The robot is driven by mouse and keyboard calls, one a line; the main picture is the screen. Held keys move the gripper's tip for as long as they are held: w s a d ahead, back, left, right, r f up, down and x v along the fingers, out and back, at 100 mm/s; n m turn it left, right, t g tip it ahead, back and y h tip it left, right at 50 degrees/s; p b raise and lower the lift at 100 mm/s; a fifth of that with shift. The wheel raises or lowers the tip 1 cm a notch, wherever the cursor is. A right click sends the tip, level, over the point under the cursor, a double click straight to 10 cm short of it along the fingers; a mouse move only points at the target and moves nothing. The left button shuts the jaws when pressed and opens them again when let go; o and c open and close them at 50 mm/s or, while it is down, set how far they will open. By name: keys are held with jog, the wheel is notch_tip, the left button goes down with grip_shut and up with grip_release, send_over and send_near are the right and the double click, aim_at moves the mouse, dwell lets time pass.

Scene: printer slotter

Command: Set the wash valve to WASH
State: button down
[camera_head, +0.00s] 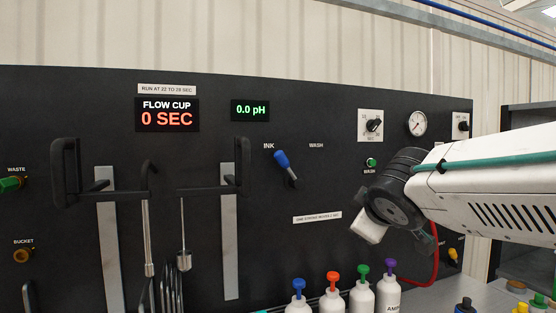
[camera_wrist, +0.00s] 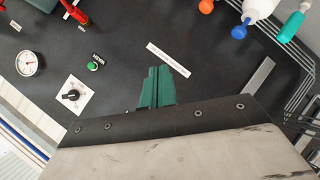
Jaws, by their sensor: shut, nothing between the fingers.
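The wash valve (camera_head: 287,167) is a blue-handled lever on the black panel in the head view. Its handle leans up and to the left, toward the INK label (camera_head: 268,146); the WASH label (camera_head: 316,146) is to its upper right. I cannot make out the valve in the wrist view. My gripper (camera_wrist: 157,72) shows there as green fingers, shut and empty in front of the panel. In the head view my arm reaches in from the right, with its wrist to the right of and below the valve; the fingers cannot be made out there.
Several white bottles (camera_head: 333,302) with coloured caps stand below the valve. Panel space around the valve is mostly clear.

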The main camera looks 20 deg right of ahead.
jog(key=w+a+r+n+t+y, duration=0.3)
jog(key=w+r+n+t+y, duration=0.15)
jog(key=w+r+n, duration=0.45)
jog(key=n+g+y, duration=0.2)
jog(key=n+y, duration=0.6)
jog(key=n, duration=0.4)
send_near(278, 159)
jog(key=s+a, duration=0.3)
jog(key=a, duration=0.1)
jog(key=shift+w+a+f, duration=0.15)
jog(key=shift+w+f, duration=0.05)
jog(key=shift+f, duration=0.3)
jog(key=shift+w, duration=0.1)
jog(key=x, duration=1)
jog(key=shift+w+d+r, duration=0.1)
jog(key=shift+d+r, duration=0.1)
jog(key=shift+d, duration=0.4)
jog(key=shift+w+d+r, duration=0.1)
jog(key=shift+d+r, duration=0.15)
jog(key=shift+d, duration=0.35)
jog(key=shift+w+d+r, duration=0.1)
jog(key=shift+d+r, duration=0.1)
jog(key=shift+d, duration=0.4)
